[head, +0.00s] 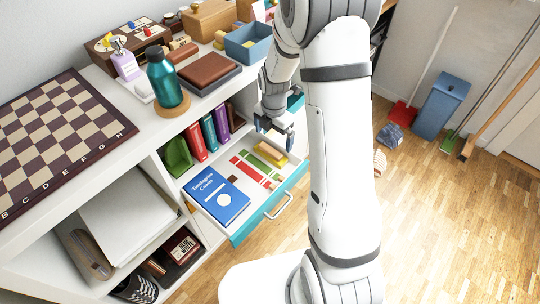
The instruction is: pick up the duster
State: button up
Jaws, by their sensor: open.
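No object is clearly recognisable as the duster. A small yellow block (269,152) at the far end of the open drawer (272,211) may be it, but I cannot tell. My gripper (274,134) is open, its fingers pointing down above the far part of the drawer, near the yellow block. Nothing shows between the fingers. My arm hides part of the drawer's right side and the floor behind it.
A blue book (216,195) and red and green items (256,170) lie in the drawer. Above, the white shelf top holds a chessboard (55,135), a teal bottle (164,80) and a blue bin (247,42). A blue pedal bin (440,105) and brooms stand at the right wall. Wooden floor lies open in front.

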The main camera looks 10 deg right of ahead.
aim_at(273, 147)
notch_tip(273, 147, down, 4)
jog(key=shift+s+a+f+b, duration=0.1)
jog(key=shift+s+f+b, duration=0.1)
jog(key=shift+b, duration=0.55)
jog(key=shift+r, duration=0.1)
jog(key=c, duration=1)
notch_tip(273, 147, up, 10)
jog(key=p, duration=0.3)
